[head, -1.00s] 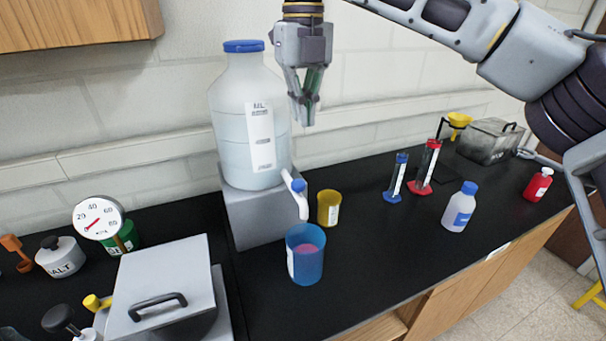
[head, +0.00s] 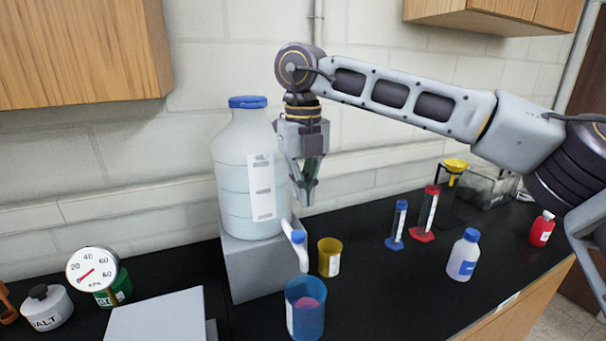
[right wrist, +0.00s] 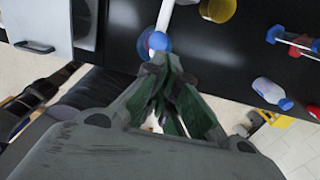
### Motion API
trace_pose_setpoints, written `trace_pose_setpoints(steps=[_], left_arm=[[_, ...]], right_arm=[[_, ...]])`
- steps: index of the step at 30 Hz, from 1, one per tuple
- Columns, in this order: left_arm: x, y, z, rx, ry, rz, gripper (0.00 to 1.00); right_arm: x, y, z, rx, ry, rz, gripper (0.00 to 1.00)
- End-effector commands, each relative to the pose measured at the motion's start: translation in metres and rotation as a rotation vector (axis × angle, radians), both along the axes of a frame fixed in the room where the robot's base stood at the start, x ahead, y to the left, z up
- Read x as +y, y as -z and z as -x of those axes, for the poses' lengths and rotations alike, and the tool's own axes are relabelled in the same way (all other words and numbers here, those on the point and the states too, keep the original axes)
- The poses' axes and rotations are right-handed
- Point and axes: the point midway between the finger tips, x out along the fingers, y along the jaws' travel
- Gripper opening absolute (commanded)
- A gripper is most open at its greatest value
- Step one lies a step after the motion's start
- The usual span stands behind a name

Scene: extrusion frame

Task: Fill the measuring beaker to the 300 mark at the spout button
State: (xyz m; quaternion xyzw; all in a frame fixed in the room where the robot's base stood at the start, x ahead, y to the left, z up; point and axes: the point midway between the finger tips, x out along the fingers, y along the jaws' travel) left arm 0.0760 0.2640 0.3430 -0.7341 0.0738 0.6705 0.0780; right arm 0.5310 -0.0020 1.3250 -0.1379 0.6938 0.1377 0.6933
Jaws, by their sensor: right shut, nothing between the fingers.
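The blue translucent measuring beaker (head: 305,311) stands on the black bench below the spout (head: 296,252), with a pink patch inside. I cannot read its marks. The white spout with its blue button (head: 299,237) comes from a large blue-capped jug (head: 236,190) on a grey block. My right gripper (head: 303,203) is shut and empty, pointing down just above the button, with a gap between them in the head view. In the right wrist view the blue button (right wrist: 157,42) shows just beyond the fingertips. My left gripper is not in view.
A yellow cup (head: 329,257) stands right of the spout. Blue (head: 397,226) and red (head: 427,215) cylinders, a blue-capped bottle (head: 463,256) and a red bottle (head: 542,229) stand farther right. A gauge (head: 92,270) and a grey-lidded box (head: 155,316) are at the left.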

Motion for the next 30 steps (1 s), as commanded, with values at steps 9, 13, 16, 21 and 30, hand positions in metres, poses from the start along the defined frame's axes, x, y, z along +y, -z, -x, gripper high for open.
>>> trace_pose_setpoints(steps=[9,13,16,21,30], left_arm=[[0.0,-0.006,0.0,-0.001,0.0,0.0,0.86],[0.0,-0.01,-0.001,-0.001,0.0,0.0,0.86],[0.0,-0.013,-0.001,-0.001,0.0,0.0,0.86],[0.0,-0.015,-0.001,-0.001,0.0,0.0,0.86],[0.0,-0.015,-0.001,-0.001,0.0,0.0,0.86]], right_arm=[[0.0,0.042,0.0,0.001,0.0,0.0,0.0],[0.0,0.058,0.0,0.002,0.0,0.001,0.0],[0.0,0.068,0.0,0.001,0.0,0.0,0.0],[0.0,0.079,0.0,0.0,-0.001,0.0,0.0],[0.0,0.083,0.0,0.0,-0.001,0.0,0.0]])
